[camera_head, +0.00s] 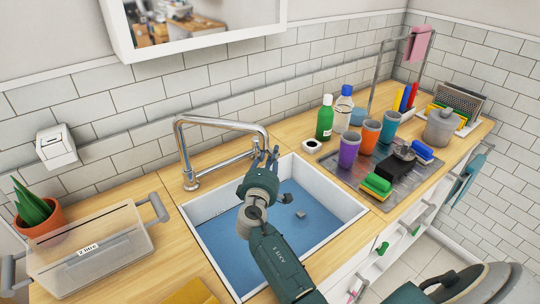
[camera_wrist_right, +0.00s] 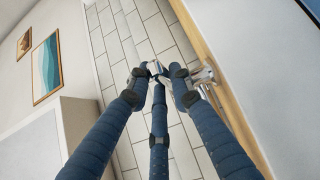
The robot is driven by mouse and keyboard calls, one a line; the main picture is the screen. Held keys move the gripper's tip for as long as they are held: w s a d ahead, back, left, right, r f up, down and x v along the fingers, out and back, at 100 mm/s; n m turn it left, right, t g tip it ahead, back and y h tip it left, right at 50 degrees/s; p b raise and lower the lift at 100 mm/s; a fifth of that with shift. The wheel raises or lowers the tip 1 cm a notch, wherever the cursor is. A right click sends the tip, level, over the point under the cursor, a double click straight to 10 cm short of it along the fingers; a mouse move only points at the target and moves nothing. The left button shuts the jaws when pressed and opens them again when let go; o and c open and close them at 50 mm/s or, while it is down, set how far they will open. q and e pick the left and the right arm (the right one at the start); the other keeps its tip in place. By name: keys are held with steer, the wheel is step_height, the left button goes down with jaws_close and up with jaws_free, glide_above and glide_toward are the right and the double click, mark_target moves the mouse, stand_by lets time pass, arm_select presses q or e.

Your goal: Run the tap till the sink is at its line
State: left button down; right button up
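The chrome tap (camera_head: 187,150) stands at the sink's back left, its long spout reaching right over the basin. The white-rimmed sink (camera_head: 337,190) is blue inside; I cannot tell how deep any water is, and I see no clear level line. Small dark and grey pieces (camera_head: 300,214) show in the blue. My right gripper (camera_head: 270,155) is over the basin, close to the spout's end, its fingers apart. In the wrist view the three fingers (camera_wrist_right: 157,72) surround a bit of chrome, with more chrome (camera_wrist_right: 205,75) at their right; contact is unclear. My left gripper is out of view.
A clear tub marked 2 litre (camera_head: 90,250) and a potted plant (camera_head: 38,212) stand left of the sink. On the right are a green bottle (camera_head: 325,118), several cups, a sponge (camera_head: 377,185) and a grey pot (camera_head: 440,128). A mirror (camera_head: 195,25) hangs above.

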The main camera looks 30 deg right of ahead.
steer(key=o, duration=0.4)
steer(key=shift+c, duration=0.2)
steer(key=shift+s+a, duration=0.1)
steer(key=v, duration=1.1)
steer(key=shift+s+a, duration=0.3)
steer(key=shift+f, duration=0.1)
